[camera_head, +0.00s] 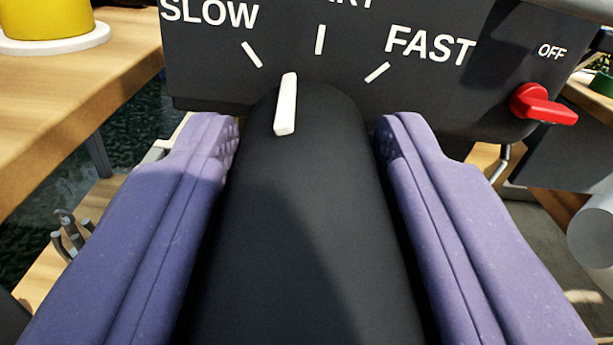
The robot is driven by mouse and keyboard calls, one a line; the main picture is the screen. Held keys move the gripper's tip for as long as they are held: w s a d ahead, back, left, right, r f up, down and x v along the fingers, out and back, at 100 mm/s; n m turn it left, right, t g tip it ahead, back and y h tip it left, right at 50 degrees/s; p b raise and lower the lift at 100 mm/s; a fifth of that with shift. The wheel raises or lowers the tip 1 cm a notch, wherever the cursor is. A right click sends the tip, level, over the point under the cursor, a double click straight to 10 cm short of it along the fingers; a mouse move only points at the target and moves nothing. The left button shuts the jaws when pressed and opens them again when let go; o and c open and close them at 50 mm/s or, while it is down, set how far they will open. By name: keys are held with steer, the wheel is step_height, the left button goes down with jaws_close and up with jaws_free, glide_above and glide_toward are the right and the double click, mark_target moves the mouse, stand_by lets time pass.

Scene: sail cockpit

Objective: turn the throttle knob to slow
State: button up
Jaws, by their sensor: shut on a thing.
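The throttle knob (310,200) is a large black knob with a white pointer mark (285,104) on its top. It stands out from a dark panel (225,82) with white lettering: SLOW at the left, a partly cut-off word in the middle, FAST at the right. The pointer mark lies between the SLOW tick (252,54) and the middle tick (320,39). My gripper (308,130) has two purple padded fingers, one on each side of the knob, and is shut on it. The knob's near end runs out of the bottom of the view.
A red switch (542,104) marked OFF sits at the panel's right. A wooden bench (70,105) with a yellow object (45,18) on a white base is at the left. Metal hooks (70,235) show at lower left. A white rounded object (594,235) is at the right edge.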

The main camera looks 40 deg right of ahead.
steer(key=shift+n+b, duration=0.55)
steer(key=shift+n, duration=1.35)
steer(key=o, duration=1)
steer(key=shift+o, duration=0.2)
steer(key=shift+a, duration=0.1)
steer(key=p+v, duration=0.2)
steer(key=v, duration=0.5)
steer(key=shift+s+a, duration=0.2)
steer(key=shift+s, duration=0.1)
steer(key=shift+f, duration=0.1)
